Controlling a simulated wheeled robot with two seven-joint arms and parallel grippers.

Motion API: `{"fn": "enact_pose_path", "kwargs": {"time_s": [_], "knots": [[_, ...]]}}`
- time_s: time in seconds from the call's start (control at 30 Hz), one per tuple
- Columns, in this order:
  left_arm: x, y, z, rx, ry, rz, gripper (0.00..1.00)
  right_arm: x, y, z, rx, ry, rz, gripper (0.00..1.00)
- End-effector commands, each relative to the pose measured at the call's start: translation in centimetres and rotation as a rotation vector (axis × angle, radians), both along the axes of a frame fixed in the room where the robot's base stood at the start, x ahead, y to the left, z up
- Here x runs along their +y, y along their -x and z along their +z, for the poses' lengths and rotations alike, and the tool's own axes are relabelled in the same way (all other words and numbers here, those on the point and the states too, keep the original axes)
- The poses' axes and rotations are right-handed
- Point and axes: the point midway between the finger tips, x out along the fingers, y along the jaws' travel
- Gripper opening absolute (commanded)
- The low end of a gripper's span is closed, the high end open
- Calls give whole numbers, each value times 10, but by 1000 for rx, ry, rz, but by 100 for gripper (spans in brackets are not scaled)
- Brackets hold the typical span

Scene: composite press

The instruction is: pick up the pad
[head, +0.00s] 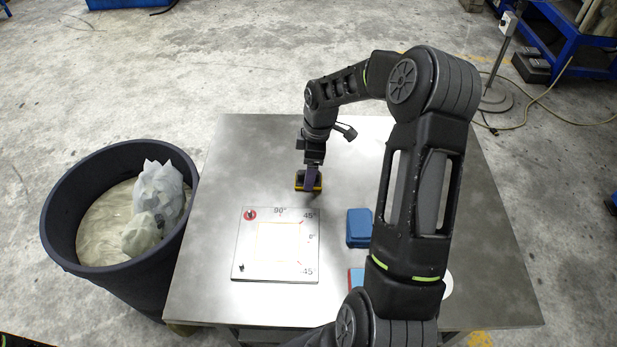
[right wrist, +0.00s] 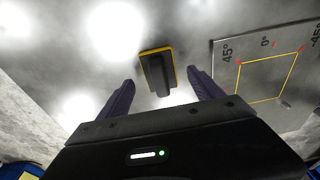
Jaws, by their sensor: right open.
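The pad (head: 300,181) is a small dark block with a yellow edge, lying on the metal table just beyond the marked plate. In the right wrist view the pad (right wrist: 155,58) has a raised dark grip along its middle and lies ahead of my fingers. My right gripper (head: 311,183) points down over the pad in the head view and partly hides it. In the right wrist view my right gripper (right wrist: 161,80) is open, with the grip of the pad between the lines of its two dark fingers and nothing clamped. My left gripper is out of view.
A white plate (head: 247,262) with angle marks and a yellow square lies on the table. A blue block (head: 358,228) stands right of it; a red and blue object (head: 355,277) is partly hidden by my arm. A dark bin (head: 120,280) with crumpled bags stands left. The table's back left is clear.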

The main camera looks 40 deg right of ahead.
Motion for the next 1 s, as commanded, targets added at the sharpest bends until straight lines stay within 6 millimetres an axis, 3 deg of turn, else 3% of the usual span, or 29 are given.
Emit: {"fn": "enact_pose_path", "kwargs": {"time_s": [0.2,0.8,1.0], "knots": [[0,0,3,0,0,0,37,2,-2,-24,1,-1,0,76],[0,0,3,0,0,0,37,2,-2,-24,0,0,0,76],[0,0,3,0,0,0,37,2,-2,-24,0,0,0,59]]}}
